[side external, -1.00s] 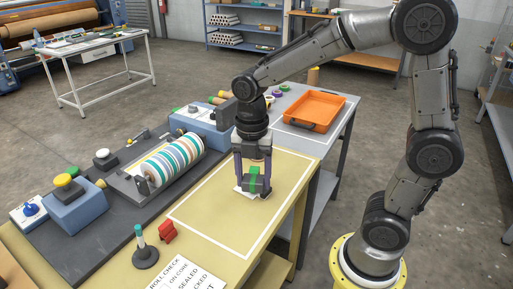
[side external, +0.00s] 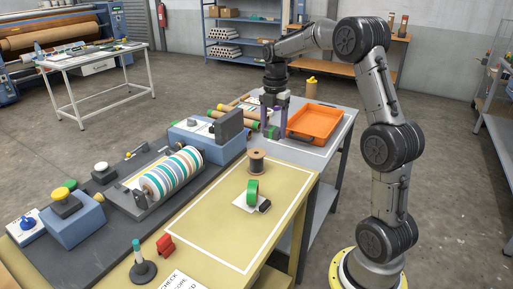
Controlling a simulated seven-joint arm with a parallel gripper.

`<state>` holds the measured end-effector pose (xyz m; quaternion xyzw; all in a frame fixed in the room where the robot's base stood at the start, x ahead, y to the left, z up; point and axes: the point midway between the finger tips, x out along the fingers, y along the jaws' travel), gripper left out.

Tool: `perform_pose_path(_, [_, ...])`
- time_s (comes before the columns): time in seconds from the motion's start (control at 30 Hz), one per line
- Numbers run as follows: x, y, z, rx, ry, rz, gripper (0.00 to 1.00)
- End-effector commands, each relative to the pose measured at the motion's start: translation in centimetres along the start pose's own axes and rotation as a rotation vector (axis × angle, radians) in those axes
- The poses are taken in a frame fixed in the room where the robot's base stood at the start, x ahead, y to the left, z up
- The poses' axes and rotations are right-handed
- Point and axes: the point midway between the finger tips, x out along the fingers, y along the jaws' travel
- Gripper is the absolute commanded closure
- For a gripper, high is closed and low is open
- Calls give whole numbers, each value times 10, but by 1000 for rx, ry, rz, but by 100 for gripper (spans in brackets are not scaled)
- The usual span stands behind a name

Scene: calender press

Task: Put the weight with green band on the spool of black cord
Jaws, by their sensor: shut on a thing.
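My gripper (side external: 273,125) is over the near left part of the grey side table, left of the orange tray. Its purple fingers are shut on a small dark thing with green on it, which looks like the weight with green band (side external: 272,131); the fingers hide much of it. I cannot tell whether it touches the table. The spool of black cord (side external: 256,163) stands upright on the yellow table, nearer than my gripper and slightly left of it. Its top is bare.
The orange tray (side external: 315,121) is right of my gripper. A striped roller (side external: 172,172) lies left.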

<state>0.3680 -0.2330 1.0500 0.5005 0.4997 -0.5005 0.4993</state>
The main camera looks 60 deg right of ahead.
Motion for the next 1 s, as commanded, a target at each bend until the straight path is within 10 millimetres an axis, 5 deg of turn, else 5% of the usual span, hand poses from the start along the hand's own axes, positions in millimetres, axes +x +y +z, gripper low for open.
perform_pose_path(0.5, [64, 78, 48, -2, -1, 2, 100])
perform_pose_path(1.0, [105, 93, 57, -2, -1, 1, 100])
